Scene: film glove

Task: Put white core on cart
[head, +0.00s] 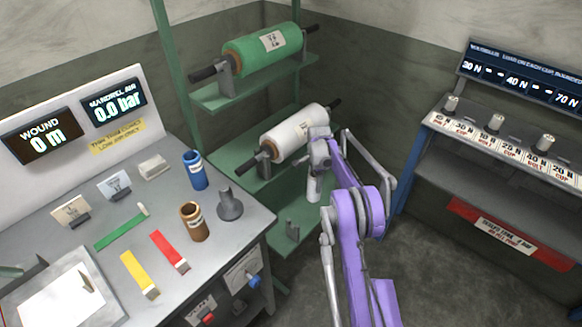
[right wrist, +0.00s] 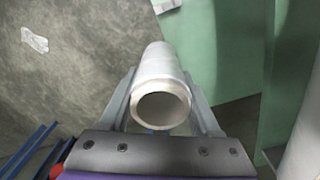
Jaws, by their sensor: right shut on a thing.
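My right gripper (head: 316,172) is shut on a white core (head: 313,188), a plain hollow tube that hangs below the fingers, in front of the green shelved rack (head: 228,97). In the right wrist view the core (right wrist: 161,68) sits between the two fingers of the gripper (right wrist: 162,100), its open end towards the camera. The core is clear of the floor in the head view. I cannot tell whether this green rack is the cart. My left gripper is not in view.
A white film roll (head: 293,133) and a green film roll (head: 266,50) lie on the rack's shelves, close to my right arm. The grey bench (head: 85,235) at left holds blue and brown cores (head: 195,170). A test stand (head: 500,160) is at right.

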